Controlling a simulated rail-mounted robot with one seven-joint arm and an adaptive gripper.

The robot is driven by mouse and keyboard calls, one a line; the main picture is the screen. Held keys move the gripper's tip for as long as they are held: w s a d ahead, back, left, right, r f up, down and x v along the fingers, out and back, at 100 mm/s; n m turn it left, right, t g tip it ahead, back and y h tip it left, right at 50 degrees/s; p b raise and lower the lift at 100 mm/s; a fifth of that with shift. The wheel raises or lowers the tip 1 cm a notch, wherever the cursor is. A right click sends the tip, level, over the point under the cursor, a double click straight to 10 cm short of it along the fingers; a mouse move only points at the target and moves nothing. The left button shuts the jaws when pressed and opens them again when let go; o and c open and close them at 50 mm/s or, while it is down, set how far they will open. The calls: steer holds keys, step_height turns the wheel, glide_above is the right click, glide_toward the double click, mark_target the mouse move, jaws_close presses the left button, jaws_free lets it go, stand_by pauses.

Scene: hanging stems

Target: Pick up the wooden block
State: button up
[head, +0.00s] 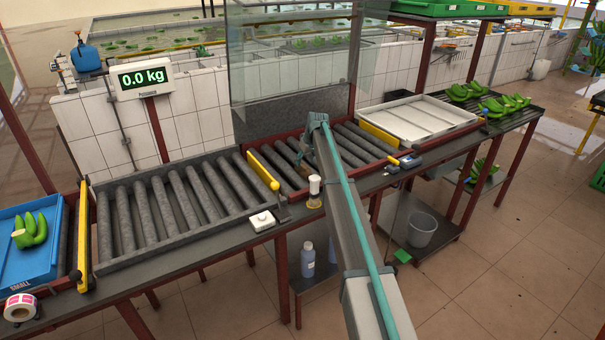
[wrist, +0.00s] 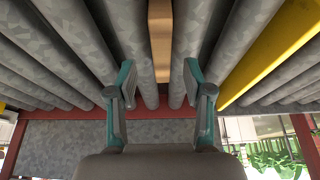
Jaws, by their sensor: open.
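The wooden block (wrist: 160,38) shows in the wrist view as a light brown bar lying lengthwise among the grey rollers, running up out of the top of the picture. My gripper (wrist: 159,84) is open, its two teal-edged fingers on either side of the block's line. The block's near end shows in the gap between the fingertips, and nothing is held. I cannot tell the exact height gap between fingertips and block. In the head view my arm reaches over the middle roller section, and its end largely hides the block and fingers.
Grey rollers (wrist: 75,35) surround the block. A yellow bar (wrist: 268,55) lies to the right in the wrist view. In the head view, a clear panel (head: 285,60) stands behind my arm, a white tray (head: 415,117) to the right, and a scale display (head: 143,77) at left.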

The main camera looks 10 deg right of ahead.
mark_target(303, 165)
steer(key=p+x, duration=0.1)
steer(key=x, duration=0.2)
steer(key=shift+a+f, duration=0.1)
steer(key=shift+f, duration=0.1)
steer(key=shift+w+f, duration=0.1)
steer(key=shift+f, duration=0.15)
steer(key=shift+f, duration=0.15)
jaws_close()
